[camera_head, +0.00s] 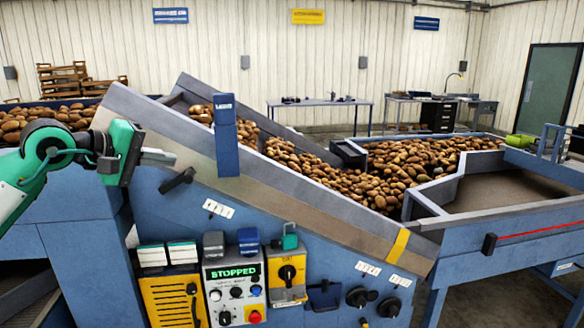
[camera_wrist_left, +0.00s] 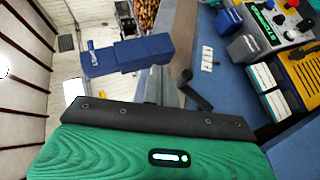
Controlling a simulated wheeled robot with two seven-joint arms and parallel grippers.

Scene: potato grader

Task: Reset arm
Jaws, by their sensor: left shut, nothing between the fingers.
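My left arm comes in from the left in the head view. Its green and black left gripper (camera_head: 160,157) is raised in front of the sloped side of the grader (camera_head: 250,190), left of the blue upright post (camera_head: 227,150). The gripper is shut and empty. In the left wrist view the green wrist housing fills the bottom, and the blue post (camera_wrist_left: 128,55) and a black lever (camera_wrist_left: 195,90) lie beyond it. My right gripper is in neither view.
A control panel (camera_head: 235,290) reading STOPPED sits low on the grader, between yellow boxes (camera_head: 172,300). Potatoes (camera_head: 330,178) lie on the sloped conveyor and in the hopper at the left. A grey-rimmed tray (camera_head: 500,190) stands at right. Workbenches line the back wall.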

